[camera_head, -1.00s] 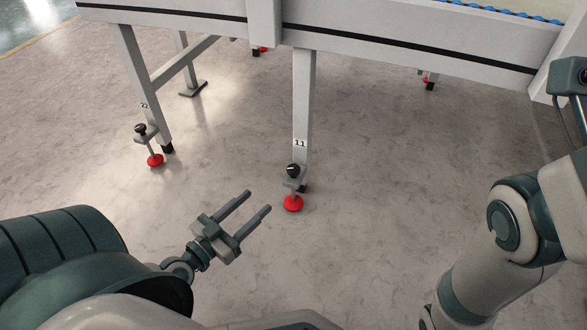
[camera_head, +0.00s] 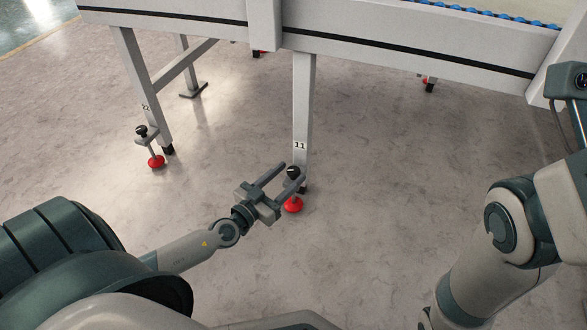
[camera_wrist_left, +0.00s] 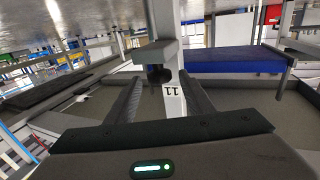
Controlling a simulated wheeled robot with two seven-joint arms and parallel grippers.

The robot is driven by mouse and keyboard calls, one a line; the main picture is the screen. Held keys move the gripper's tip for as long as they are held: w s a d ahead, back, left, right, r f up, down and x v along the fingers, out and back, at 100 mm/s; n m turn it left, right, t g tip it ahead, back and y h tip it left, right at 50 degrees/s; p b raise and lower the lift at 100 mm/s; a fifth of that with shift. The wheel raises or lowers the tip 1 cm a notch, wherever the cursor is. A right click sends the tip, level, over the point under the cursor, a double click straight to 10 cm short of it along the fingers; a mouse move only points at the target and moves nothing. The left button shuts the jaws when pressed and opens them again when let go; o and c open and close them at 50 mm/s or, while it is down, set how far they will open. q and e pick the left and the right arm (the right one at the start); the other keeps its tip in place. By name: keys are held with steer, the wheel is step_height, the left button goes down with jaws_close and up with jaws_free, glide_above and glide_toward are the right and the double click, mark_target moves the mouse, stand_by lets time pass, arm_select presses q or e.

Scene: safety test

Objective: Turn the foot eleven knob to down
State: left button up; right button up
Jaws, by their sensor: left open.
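The foot eleven knob (camera_head: 293,172) is black and sits on top of a foot with a red base (camera_head: 293,205), beside the leg labelled 11 (camera_head: 300,120). My left gripper (camera_head: 290,172) is open, and in the head view its fingers reach the knob and partly cover it. In the left wrist view the dark knob (camera_wrist_left: 158,75) shows between and beyond the two spread fingers (camera_wrist_left: 160,100), with the 11 label behind. I cannot tell whether a finger touches the knob. My right gripper is out of view; only my right arm shows.
Another leg with its own black knob (camera_head: 141,131) and red foot (camera_head: 156,161) stands to the left. The grey conveyor frame (camera_head: 400,50) runs overhead across the back. The floor (camera_head: 380,200) to the right of foot eleven is clear.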

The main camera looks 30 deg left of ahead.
mark_target(289, 175)
arm_select(q)
steer(key=shift+w+d, duration=0.15)
steer(key=shift+w, duration=1.35)
steer(key=shift+c, duration=0.2)
steer(key=c, duration=1)
